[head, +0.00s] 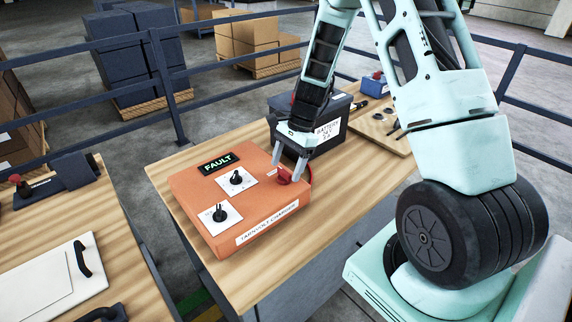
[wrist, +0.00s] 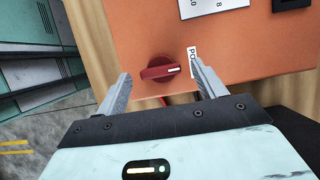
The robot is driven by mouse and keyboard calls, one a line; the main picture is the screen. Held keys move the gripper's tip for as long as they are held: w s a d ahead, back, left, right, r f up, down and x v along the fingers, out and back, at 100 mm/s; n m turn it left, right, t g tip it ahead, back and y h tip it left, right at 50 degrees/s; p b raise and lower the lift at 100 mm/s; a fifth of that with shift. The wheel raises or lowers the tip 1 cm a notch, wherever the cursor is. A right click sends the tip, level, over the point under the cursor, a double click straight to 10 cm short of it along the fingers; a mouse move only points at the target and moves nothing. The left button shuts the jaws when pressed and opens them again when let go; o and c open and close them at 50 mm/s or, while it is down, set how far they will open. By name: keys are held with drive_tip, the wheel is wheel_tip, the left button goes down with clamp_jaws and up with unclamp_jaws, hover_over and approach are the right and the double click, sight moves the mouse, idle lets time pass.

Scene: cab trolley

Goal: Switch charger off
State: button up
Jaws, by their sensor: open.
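The orange charger (head: 215,232) sits on a wooden-topped bench, with a display (head: 218,164) reading FAULT and two black dials on white plates (head: 236,181). Its red rotary switch (head: 284,178) is at the box's right side; in the wrist view the red switch (wrist: 158,70) has a white mark pointing right, toward a label starting "PO" that the right finger partly covers. My gripper (head: 290,170) is open and empty over this switch. In the wrist view its fingertips (wrist: 161,72) appear on either side of the switch, with gaps showing; depth to it is unclear.
A dark battery box (head: 325,137) stands close behind my gripper. A wooden board with small parts (head: 378,124) lies beyond it. A second bench on the left holds a white panel with a black handle (head: 55,278). Dark railings run behind the benches.

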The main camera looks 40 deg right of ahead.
drive_tip(key=shift+a+f, duration=0.15)
drive_tip(key=shift+f, duration=0.3)
drive_tip(key=c, duration=1)
